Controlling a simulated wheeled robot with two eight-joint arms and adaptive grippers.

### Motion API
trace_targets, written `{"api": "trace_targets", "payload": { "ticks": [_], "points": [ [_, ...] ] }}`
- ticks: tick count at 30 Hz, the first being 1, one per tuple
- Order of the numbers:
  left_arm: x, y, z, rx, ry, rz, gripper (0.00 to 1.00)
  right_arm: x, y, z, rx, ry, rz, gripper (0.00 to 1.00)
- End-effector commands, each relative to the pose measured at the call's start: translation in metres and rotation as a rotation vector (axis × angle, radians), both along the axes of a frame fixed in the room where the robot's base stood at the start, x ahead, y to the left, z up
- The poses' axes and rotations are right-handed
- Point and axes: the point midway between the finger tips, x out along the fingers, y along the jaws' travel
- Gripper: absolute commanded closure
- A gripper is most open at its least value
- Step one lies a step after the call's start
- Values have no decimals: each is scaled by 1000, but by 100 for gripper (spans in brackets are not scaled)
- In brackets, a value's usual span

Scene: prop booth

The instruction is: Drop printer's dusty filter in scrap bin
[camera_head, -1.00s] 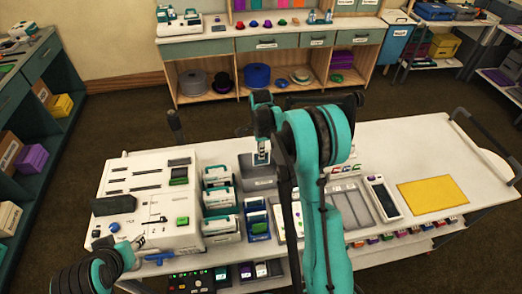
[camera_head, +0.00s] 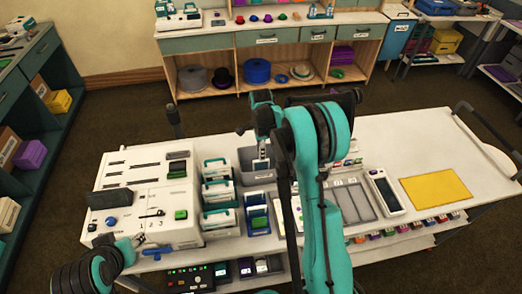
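The white printer (camera_head: 142,222), with dark slots, a black block and a blue knob, stands at the left of the bench. A grey open bin (camera_head: 246,178) sits behind the blue tray; I take it for the scrap bin. My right gripper (camera_head: 261,163) points down at this bin's mouth, partly hidden by my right arm. I cannot tell whether its fingers are open or hold anything. No dusty filter can be made out. My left gripper (camera_head: 137,241) is low at the printer's front edge, small and unclear, close to a blue part (camera_head: 153,254).
White-and-green cartridges (camera_head: 218,194) stand in a column between printer and bin. A blue tray (camera_head: 257,221) is in front of the bin. A grey divided tray (camera_head: 350,201), a handheld device (camera_head: 384,192) and a yellow sheet (camera_head: 436,189) lie right. The bench's far right is clear.

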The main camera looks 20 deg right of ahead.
Motion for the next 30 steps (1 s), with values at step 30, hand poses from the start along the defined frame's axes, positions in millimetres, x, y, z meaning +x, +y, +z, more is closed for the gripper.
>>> {"api": "trace_targets", "payload": {
  "ticks": [30],
  "points": [
    [0, 0, 0, 0, 0, 0, 60, 0, 0, 120, 0, 0, 0, 66]
  ]
}}
